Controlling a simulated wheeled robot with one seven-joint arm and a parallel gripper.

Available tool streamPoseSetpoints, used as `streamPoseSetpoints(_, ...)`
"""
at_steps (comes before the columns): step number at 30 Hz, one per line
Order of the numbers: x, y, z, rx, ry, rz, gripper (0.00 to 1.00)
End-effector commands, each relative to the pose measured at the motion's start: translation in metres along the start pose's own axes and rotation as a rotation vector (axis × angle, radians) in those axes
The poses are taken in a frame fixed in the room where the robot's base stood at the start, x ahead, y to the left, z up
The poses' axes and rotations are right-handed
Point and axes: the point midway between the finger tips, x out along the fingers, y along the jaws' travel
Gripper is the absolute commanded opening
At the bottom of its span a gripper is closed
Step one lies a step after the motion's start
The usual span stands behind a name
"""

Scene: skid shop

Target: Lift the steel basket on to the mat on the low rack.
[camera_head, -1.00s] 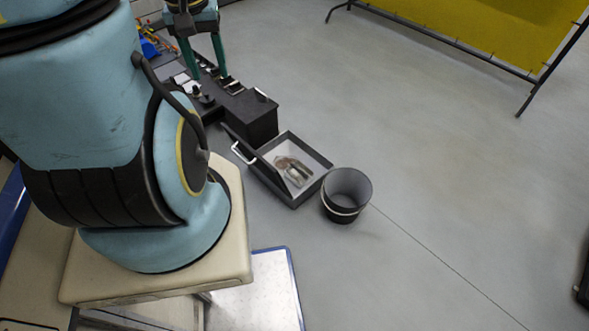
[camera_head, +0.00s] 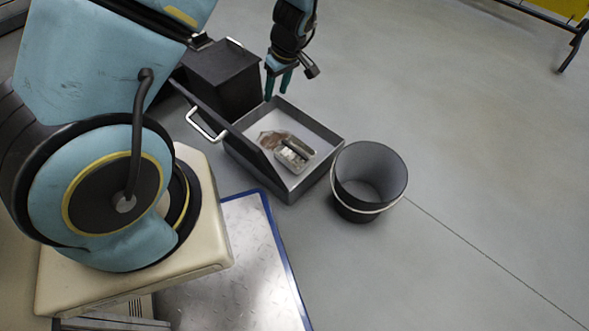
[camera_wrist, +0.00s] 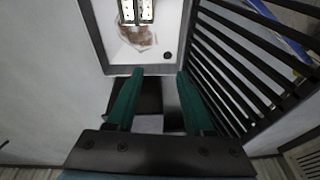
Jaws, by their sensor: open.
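The steel basket (camera_head: 295,153) is a small, shiny, open metal container. It sits inside a dark-rimmed, white-floored tub (camera_head: 322,133) on the floor, beside a brownish patch. It also shows cut off at the top of the wrist view (camera_wrist: 136,12). My gripper (camera_head: 277,92) hangs above the tub's back edge, its two teal fingers apart, empty and pointing down. In the wrist view my gripper (camera_wrist: 160,75) has its fingertips near the tub's rim, short of the basket. I cannot make out the mat or the low rack.
A dark panel with a pale handle (camera_head: 207,128) stands tilted along the tub's left side. A dark bucket (camera_head: 369,180) stands close to its right. A black box (camera_head: 222,78) is behind. A blue-edged metal plate (camera_head: 230,265) lies in front.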

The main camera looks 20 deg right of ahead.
Motion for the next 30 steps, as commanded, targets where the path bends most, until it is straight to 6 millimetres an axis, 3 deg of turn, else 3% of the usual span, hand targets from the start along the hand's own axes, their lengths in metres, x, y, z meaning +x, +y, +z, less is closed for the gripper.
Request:
streamPoseSetpoints(1,0.048,0.014,0.022,-0.002,0.021,-0.004,0.53)
streamPoseSetpoints(3,0.082,0.029,0.041,-0.023,0.05,0.001,0.53)
streamPoseSetpoints(9,0.152,0.059,0.084,-0.068,0.114,0.025,0.53)
streamPoseSetpoints(16,0.18,0.072,0.102,-0.092,0.144,0.043,0.53)
streamPoseSetpoints(30,0.235,0.075,0.095,-0.095,0.144,0.044,0.53)
